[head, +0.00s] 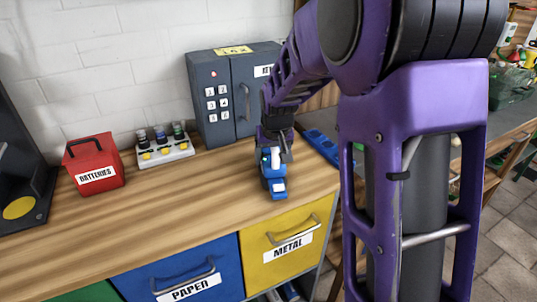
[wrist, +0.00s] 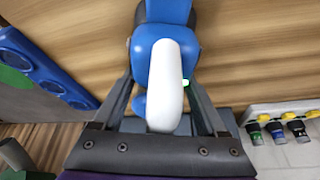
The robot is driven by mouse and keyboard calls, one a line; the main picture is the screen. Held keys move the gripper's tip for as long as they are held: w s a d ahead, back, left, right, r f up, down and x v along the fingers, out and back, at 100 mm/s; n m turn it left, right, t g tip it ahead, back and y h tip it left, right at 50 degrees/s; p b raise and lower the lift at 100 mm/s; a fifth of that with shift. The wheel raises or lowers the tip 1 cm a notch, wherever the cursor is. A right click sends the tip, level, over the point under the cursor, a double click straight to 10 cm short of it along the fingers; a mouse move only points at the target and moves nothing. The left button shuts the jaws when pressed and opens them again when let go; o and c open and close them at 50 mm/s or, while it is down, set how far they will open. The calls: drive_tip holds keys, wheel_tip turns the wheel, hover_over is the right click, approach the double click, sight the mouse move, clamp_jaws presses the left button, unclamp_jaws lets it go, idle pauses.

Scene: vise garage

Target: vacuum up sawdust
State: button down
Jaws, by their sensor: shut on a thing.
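A blue hand-held vacuum (head: 276,186) with a white handle is held above or on the wooden bench top, near the bench's right end. In the wrist view, the vacuum (wrist: 165,55) sits between both fingers, with its white handle toward me and a small green light on its right side. My gripper (wrist: 160,84) is shut on the vacuum. In the head view my gripper (head: 275,145) points down at it. I cannot tell whether the nozzle touches the wood. No sawdust can be made out in either view.
The wooden bench top (head: 190,205) is clear in the middle. A red batteries box (head: 94,175), a charger with several batteries (head: 164,151) and a grey keypad cabinet (head: 215,100) stand along the wall. A blue tray (head: 322,144) lies right of my gripper. Paper (head: 180,275) and metal (head: 285,250) drawers are below.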

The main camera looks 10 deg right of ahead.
sight(279, 164)
drive_tip(key=shift+s+d+b, duration=0.2)
drive_tip(key=shift+s+d, duration=0.1)
drive_tip(key=shift+s, duration=0.55)
drive_tip(key=shift+s+d+b, duration=0.2)
drive_tip(key=shift+s+d, duration=0.1)
drive_tip(key=shift+s, duration=0.55)
drive_tip(key=shift+r, duration=0.1)
drive_tip(key=shift+r+p, duration=2.25)
drive_tip(key=shift+r, duration=0.8)
drive_tip(key=shift+r+p, duration=1.1)
drive_tip(key=shift+r, duration=0.4)
